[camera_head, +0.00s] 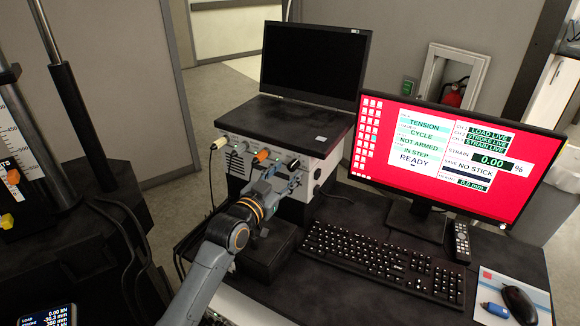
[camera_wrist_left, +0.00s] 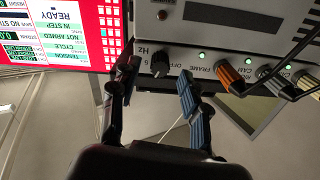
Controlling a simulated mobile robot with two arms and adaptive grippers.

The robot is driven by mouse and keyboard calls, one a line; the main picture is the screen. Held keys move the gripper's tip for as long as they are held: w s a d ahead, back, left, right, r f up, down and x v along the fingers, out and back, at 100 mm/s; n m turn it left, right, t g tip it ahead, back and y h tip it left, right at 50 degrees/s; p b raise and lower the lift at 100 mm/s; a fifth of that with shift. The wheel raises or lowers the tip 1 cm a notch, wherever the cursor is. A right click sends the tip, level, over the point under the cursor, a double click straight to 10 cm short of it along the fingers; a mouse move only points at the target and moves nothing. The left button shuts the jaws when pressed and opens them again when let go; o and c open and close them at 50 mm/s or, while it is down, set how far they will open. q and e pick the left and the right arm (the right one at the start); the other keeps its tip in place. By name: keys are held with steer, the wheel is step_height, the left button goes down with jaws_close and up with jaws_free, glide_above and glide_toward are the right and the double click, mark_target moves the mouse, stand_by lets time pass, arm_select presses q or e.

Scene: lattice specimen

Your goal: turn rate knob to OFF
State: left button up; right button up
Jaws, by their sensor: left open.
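The rate knob (camera_wrist_left: 160,66) is a small dark knob on the front of a white control box (camera_wrist_left: 225,36), which the left wrist view shows upside down. "Hz" and "OFF" are printed near it; its exact pointer setting is too small to tell. In the head view the knob (camera_head: 294,163) is at the right end of the box front. My left gripper (camera_wrist_left: 158,80) is open, with one finger on either side of the knob in the picture. Contact with the knob cannot be told. In the head view the left gripper (camera_head: 281,184) is just in front of the box. My right gripper is not in view.
Orange and white cable plugs (camera_wrist_left: 230,75) sit beside the knob, with green lights above them. A monitor (camera_head: 455,150) showing READY, a keyboard (camera_head: 385,262) and a mouse (camera_head: 519,304) are to the right.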

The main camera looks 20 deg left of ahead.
mark_target(293, 165)
arm_select(q)
steer(key=shift+x, duration=1.4)
jaws_close()
